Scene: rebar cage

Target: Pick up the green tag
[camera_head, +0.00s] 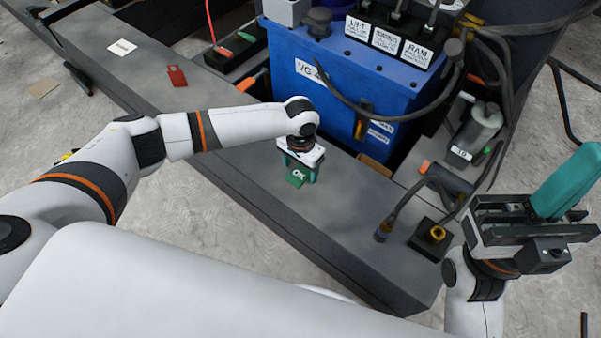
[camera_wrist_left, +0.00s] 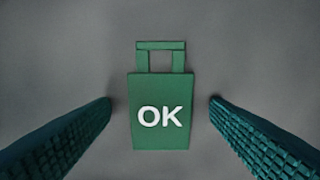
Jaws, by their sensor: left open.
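The green tag (camera_head: 295,181) lies flat on the grey beam (camera_head: 225,170), partly hidden under my left gripper (camera_head: 299,172) in the head view. In the left wrist view the tag (camera_wrist_left: 160,128) has white "OK" lettering and a square loop handle at its top. The two teal ribbed fingers of my left gripper (camera_wrist_left: 160,104) are open, one on each side of the tag, with a gap on both sides. My right gripper (camera_head: 535,215) is at the right side with a teal finger showing; its opening cannot be made out.
A red tag (camera_head: 176,76) and a white label (camera_head: 122,47) lie farther left on the beam. A blue power unit (camera_head: 340,85) with hoses stands behind my left gripper. A black block with a yellow-ended fitting (camera_head: 430,240) sits to the right. The beam around the green tag is clear.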

